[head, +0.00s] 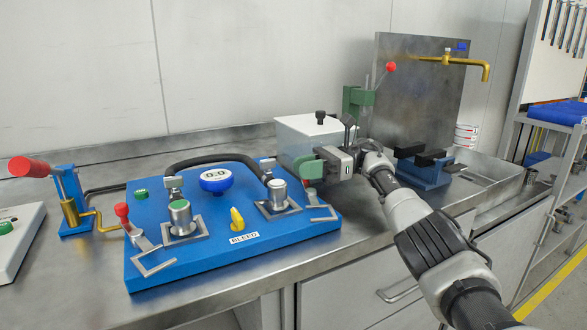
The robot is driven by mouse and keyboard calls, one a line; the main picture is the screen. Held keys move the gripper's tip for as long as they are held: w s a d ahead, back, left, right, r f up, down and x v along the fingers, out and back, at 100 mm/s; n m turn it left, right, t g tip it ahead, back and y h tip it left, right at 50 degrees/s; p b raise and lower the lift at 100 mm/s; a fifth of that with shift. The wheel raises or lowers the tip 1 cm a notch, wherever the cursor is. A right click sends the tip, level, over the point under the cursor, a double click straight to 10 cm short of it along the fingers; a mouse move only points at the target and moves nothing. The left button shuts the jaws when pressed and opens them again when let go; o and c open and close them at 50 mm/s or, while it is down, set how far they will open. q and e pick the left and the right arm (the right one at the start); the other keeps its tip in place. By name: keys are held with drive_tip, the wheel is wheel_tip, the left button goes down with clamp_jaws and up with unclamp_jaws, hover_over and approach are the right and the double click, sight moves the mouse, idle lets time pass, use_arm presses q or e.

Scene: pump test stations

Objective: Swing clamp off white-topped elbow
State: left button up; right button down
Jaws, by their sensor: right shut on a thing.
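A left clamp (138,236) with a red-tipped lever lies beside the left elbow. At the board's right edge a right clamp's red handle (309,183) shows just under my right gripper (307,168). My right gripper is shut on this handle and partly hides it. The right clamp's arm is mostly hidden. My left gripper is not in view.
A black hose (215,158) arches behind the blue knob (215,180). A yellow bleed valve (237,219) stands in the middle of the board. A white box (300,126) and a green toggle clamp (356,98) stand behind my gripper. A red-handled lever pump (68,200) is at left.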

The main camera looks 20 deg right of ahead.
idle(0.4)
drive_tip(key=c, duration=1)
unclamp_jaws()
drive_tip(key=shift+a, duration=0.1)
drive_tip(key=shift+o, duration=0.2)
